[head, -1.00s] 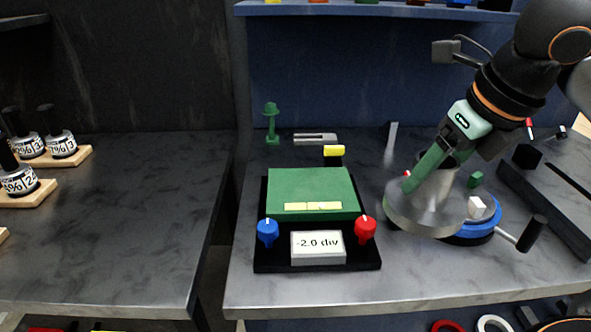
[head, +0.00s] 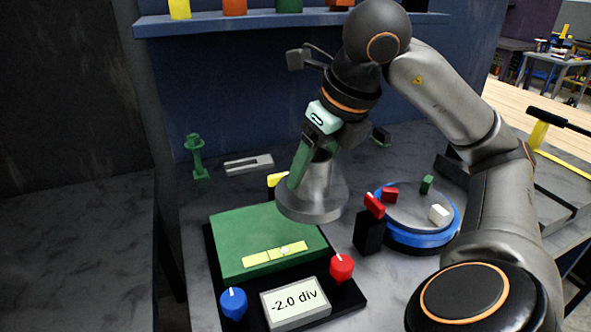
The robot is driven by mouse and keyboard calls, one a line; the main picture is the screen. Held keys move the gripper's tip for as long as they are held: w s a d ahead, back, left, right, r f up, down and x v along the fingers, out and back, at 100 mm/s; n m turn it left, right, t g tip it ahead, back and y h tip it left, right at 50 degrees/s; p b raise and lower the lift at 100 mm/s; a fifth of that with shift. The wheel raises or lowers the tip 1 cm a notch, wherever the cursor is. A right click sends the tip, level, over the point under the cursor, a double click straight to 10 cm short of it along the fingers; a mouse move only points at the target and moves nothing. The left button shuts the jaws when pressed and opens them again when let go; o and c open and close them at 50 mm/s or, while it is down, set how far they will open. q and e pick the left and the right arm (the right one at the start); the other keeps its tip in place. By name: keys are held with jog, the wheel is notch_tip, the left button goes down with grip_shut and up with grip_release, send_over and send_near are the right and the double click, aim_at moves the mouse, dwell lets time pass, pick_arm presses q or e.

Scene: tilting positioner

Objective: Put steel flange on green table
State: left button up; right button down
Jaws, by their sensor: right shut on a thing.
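The steel flange (head: 318,203), a grey disc with a raised hub, hangs in the air in the head view. My right gripper (head: 305,168) is shut on its hub, with a green finger showing across the flange. The flange is just right of and behind the green table (head: 245,228), a tilting block with a yellow level strip (head: 275,253) on top. In the picture the flange overlaps the table's far right corner; the exact height gap cannot be told. My left gripper is not in view.
The table's black base carries a blue knob (head: 233,303), a red knob (head: 342,268) and a display (head: 295,303) reading -2.0 div. A blue round stand (head: 420,239) with small blocks is at right.

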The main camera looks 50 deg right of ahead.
jog(key=w+f, duration=0.3)
jog(key=w, duration=0.1)
jog(key=w+f+p, duration=0.1)
jog(key=w+f, duration=0.1)
jog(key=w, duration=0.1)
jog(key=w+f, duration=0.3)
jog(key=w, duration=0.1)
jog(key=shift+w+a+f, duration=0.25)
jog(key=shift+w+f, duration=0.05)
notch_tip(320, 180, down, 2)
jog(key=shift+w+f, duration=0.1)
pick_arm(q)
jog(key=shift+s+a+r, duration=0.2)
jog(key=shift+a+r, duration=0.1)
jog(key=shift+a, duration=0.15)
pick_arm(e)
jog(key=shift+f, duration=0.45)
jog(key=shift+f, duration=0.2)
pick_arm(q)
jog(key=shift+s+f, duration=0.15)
pick_arm(e)
jog(key=shift+c, duration=0.2)
grip_release()
